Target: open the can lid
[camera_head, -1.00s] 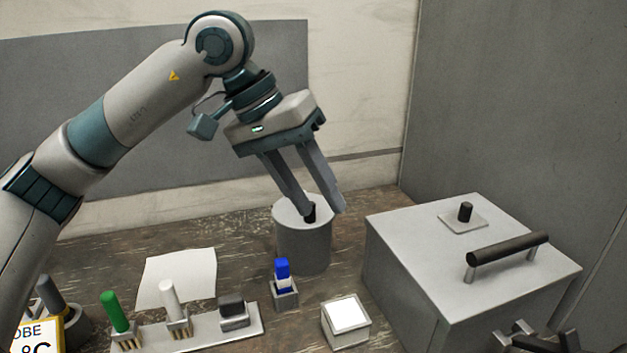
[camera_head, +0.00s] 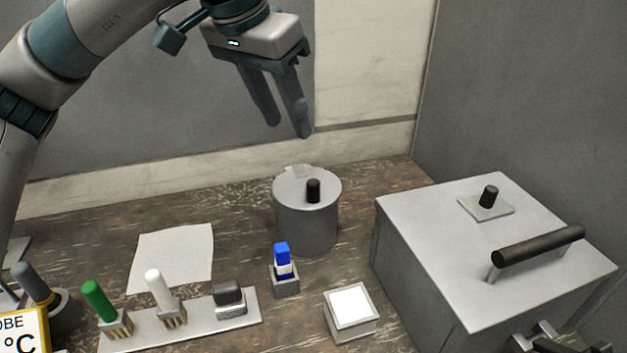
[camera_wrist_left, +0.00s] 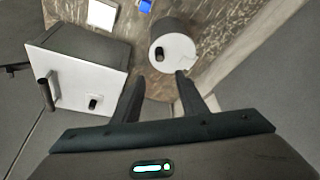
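The can (camera_head: 306,228) is a grey cylinder standing upright on the table. Its pale round lid (camera_head: 291,190) lies on top, with a black knob (camera_head: 314,190) and a small light tab at the back rim. The can also shows in the left wrist view (camera_wrist_left: 173,38), beyond the fingers. My left gripper (camera_head: 289,128) is above and slightly left of the knob, clear of the lid. Its fingers are apart with nothing between them, as the left wrist view (camera_wrist_left: 159,82) shows.
A large grey box (camera_head: 450,245) with a dark handle (camera_head: 538,245) and knob stands right of the can. A blue-topped holder (camera_head: 283,275) and a white-topped block (camera_head: 350,308) are in front. A strip with green, white and dark items (camera_head: 190,325) and paper (camera_head: 172,258) lie left.

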